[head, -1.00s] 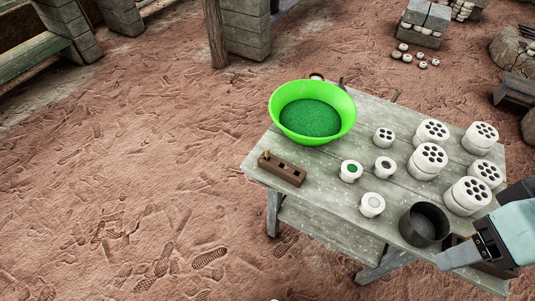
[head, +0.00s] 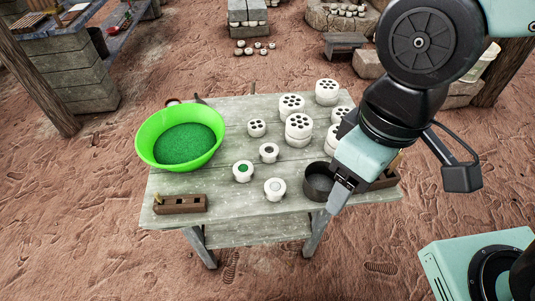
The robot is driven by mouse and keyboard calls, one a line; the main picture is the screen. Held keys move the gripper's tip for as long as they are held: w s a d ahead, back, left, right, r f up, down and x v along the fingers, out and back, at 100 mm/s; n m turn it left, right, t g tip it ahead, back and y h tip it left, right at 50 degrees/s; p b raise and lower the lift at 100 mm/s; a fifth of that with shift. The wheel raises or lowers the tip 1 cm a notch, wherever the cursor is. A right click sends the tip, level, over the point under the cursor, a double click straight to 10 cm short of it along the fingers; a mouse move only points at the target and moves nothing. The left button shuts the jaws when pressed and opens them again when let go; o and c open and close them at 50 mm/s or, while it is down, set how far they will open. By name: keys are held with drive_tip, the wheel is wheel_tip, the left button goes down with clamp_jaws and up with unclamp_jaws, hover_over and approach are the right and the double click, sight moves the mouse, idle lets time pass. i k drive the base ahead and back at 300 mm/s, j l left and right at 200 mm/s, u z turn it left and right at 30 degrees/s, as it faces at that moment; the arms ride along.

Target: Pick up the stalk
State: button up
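No thing in the head view is clearly a stalk. A thin tan peg (head: 157,199) stands upright at the left end of a brown wooden block (head: 182,204), on the table's front left; it may be the stalk. Another tan upright piece (head: 397,161) shows by a second brown block (head: 386,179) at the table's right, partly behind my arm. My gripper (head: 337,197) points down at the table's front right, beside a dark round pot (head: 318,182), far from the left block. Its fingers overlap in this view, so I cannot tell its opening or whether it touches the pot.
A green bowl (head: 151,148) of green grains stands at the left of the wooden table (head: 225,203). Several white pieces with holes (head: 298,128) and small white cups (head: 275,187) fill the middle and back right. The table's front left strip is mostly clear.

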sight(156, 195)
drive_tip(key=u, duration=0.45)
drive_tip(key=j+u, duration=0.1)
drive_tip(key=u, duration=0.35)
drive_tip(key=i+u, duration=0.1)
drive_tip(key=u, duration=0.8)
